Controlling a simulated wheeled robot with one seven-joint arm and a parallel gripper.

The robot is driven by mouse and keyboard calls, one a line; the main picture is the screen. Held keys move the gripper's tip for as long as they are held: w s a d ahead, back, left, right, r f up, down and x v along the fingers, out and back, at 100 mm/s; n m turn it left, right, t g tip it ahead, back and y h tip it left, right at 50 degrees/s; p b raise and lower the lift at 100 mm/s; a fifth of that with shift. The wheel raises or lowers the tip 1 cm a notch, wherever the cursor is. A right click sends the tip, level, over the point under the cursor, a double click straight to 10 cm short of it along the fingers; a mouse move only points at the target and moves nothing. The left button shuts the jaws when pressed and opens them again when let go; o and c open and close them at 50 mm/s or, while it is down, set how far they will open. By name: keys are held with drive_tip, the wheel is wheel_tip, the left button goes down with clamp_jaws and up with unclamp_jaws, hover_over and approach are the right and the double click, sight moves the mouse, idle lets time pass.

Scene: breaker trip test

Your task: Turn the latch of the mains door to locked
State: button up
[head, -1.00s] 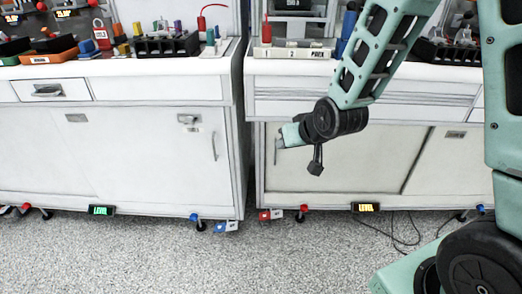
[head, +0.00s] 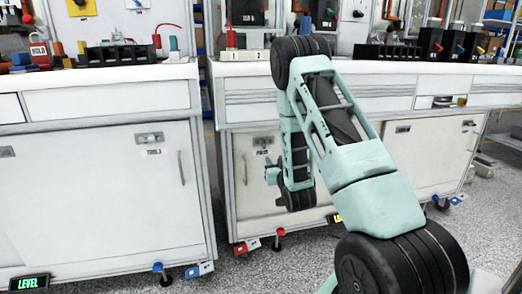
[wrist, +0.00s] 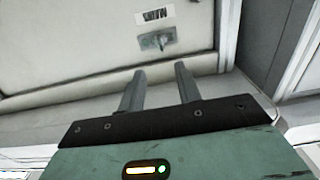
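The mains door (wrist: 80,40) fills the upper left of the wrist view. Its label (wrist: 155,15) reads MAINS upside down. The latch (wrist: 157,40) is a small grey plate with a knob; which way it is turned is hard to tell. My gripper (wrist: 158,75) is open and empty, its two fingers apart and pointing toward the latch, without touching it. In the head view the latch (head: 262,141) shows on the right cabinet's left door (head: 248,200), and my gripper (head: 271,173) is low in front of that door, partly hidden by my arm.
The left cabinet door (head: 110,200) has a similar latch (head: 149,138) and a vertical handle (head: 181,167). A narrow gap separates the two cabinets. The worktops above carry breakers and tools. Coloured levelling feet and a LEVEL display (head: 29,283) sit near the floor.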

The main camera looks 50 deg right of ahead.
sight(265, 145)
drive_tip(key=b+x, duration=0.2)
drive_tip(key=x, duration=1.2)
drive_tip(key=shift+w, duration=0.15)
clamp_jaws()
